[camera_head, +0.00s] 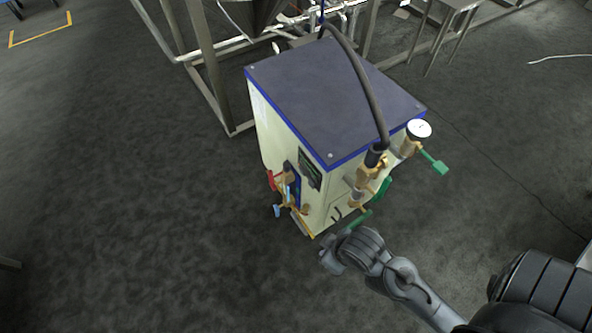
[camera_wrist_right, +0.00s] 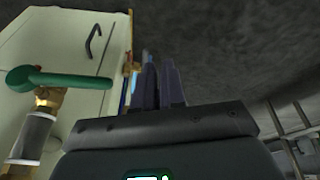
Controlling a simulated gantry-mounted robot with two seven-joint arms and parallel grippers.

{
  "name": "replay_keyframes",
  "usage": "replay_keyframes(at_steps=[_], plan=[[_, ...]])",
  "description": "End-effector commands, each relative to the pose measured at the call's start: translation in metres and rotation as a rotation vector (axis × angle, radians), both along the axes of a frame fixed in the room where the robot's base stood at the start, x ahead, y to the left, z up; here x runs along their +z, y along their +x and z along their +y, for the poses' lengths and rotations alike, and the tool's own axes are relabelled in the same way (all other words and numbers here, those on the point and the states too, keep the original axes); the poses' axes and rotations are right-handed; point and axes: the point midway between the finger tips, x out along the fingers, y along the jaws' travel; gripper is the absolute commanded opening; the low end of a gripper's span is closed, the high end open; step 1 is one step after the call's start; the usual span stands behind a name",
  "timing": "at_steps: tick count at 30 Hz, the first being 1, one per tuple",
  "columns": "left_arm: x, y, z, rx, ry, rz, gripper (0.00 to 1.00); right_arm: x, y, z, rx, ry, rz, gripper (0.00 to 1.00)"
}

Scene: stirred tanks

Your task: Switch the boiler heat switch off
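The boiler (camera_head: 330,100) is a cream box with a dark grey top and blue trim, standing on the floor. A dark control panel (camera_head: 310,170) is on its front face; I cannot make out the heat switch. In the right wrist view, the boiler's cream side (camera_wrist_right: 50,50) fills the left part. My right gripper (camera_head: 328,258) is low in front of the boiler's near corner, apart from it. Its dark fingers (camera_wrist_right: 160,85) are close together with nothing seen between them. My left gripper is not in view.
A green-handled valve (camera_wrist_right: 60,80) is close to the right gripper's left in the wrist view. Pipes, a gauge (camera_head: 419,129) and a thick hose (camera_head: 362,75) are on the boiler's right. Red and blue-handled valves (camera_head: 277,210) are on its left. The floor on the left is clear.

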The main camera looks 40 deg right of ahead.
Motion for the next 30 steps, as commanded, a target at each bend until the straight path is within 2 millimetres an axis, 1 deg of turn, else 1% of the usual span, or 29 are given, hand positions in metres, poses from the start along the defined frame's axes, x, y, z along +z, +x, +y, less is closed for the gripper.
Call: replay_keyframes(at_steps=[2,5,6,8,9,10,12,15,19,21,23,26,29,30], plan=[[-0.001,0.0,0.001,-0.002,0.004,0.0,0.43,-0.003,-0.004,-0.001,0.055,-0.022,0.022,0.0],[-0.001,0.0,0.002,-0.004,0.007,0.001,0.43,-0.041,-0.021,0.0,0.158,-0.056,0.144,0.0],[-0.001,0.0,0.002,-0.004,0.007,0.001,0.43,-0.058,-0.031,0.004,0.204,-0.061,0.202,0.0],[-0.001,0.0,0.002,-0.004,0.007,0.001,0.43,-0.087,-0.049,0.013,0.278,-0.063,0.296,0.0],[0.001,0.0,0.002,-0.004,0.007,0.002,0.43,-0.103,-0.061,0.021,0.331,-0.062,0.357,0.0],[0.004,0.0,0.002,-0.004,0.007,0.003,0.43,-0.113,-0.069,0.027,0.372,-0.06,0.4,0.0],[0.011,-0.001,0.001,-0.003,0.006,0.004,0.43,-0.133,-0.083,0.043,0.474,-0.057,0.494,0.0],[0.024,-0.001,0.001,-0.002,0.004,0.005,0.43,-0.154,-0.098,0.064,0.617,-0.06,0.608,0.0],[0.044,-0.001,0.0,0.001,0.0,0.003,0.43,-0.168,-0.107,0.088,0.798,-0.081,0.735,0.0],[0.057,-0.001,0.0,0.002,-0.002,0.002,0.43,-0.171,-0.107,0.097,0.889,-0.105,0.798,0.0],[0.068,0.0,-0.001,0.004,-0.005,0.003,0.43,-0.171,-0.104,0.102,0.963,-0.134,0.846,0.0],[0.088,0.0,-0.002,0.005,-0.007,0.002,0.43,-0.165,-0.09,0.104,1.07,-0.201,0.923,0.0],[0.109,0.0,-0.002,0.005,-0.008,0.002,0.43,-0.151,-0.067,0.1,1.154,-0.292,0.995,0.0],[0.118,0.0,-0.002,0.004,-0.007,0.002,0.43,-0.143,-0.054,0.095,1.177,-0.335,1.019,0.0]])
